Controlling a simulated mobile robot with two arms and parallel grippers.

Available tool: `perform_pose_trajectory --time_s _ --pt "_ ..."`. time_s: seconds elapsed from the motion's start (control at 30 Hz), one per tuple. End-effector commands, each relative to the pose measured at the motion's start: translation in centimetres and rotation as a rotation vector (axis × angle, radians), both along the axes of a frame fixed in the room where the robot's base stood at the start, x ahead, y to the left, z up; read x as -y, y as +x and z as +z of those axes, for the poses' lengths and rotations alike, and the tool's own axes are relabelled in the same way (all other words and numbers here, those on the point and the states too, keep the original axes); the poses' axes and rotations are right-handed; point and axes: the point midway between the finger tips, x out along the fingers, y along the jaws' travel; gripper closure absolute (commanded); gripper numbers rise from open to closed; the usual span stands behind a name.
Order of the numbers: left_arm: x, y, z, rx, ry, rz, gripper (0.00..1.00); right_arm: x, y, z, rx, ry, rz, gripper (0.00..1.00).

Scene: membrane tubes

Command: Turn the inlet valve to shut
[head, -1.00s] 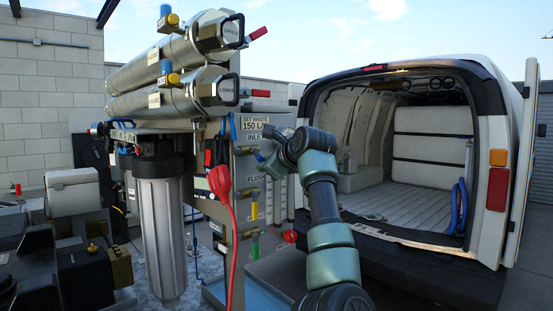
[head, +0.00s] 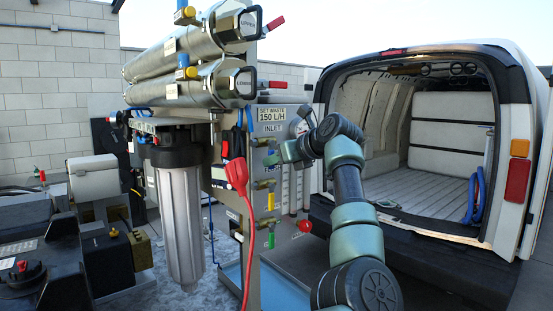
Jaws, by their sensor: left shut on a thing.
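My right gripper is not in view.
Below are a yellow-handled valve (head: 271,201) and a green-handled valve (head: 271,241). A red knob (head: 306,226) sits to their right. An open white van (head: 518,120) stands behind my arm.

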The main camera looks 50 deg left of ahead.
Motion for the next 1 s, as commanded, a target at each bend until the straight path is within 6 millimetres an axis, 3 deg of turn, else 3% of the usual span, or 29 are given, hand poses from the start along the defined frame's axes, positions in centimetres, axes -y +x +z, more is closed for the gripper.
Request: perform_pose_trajectory --time_s 0.53,0.57,0.63,1.0 --pt "0.0 -0.09 -0.14 -0.029 0.001 0.0 1.0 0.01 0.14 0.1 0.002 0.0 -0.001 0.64" --pt "-0.01 -0.09 -0.13 -0.029 0.001 0.0 0.81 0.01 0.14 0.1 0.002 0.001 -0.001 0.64" --pt "-0.02 -0.1 -0.11 -0.029 0.001 0.0 0.62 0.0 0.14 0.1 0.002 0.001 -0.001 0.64" --pt "0.32 -0.09 0.04 -0.024 0.003 -0.001 0.62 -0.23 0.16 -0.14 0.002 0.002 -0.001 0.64"
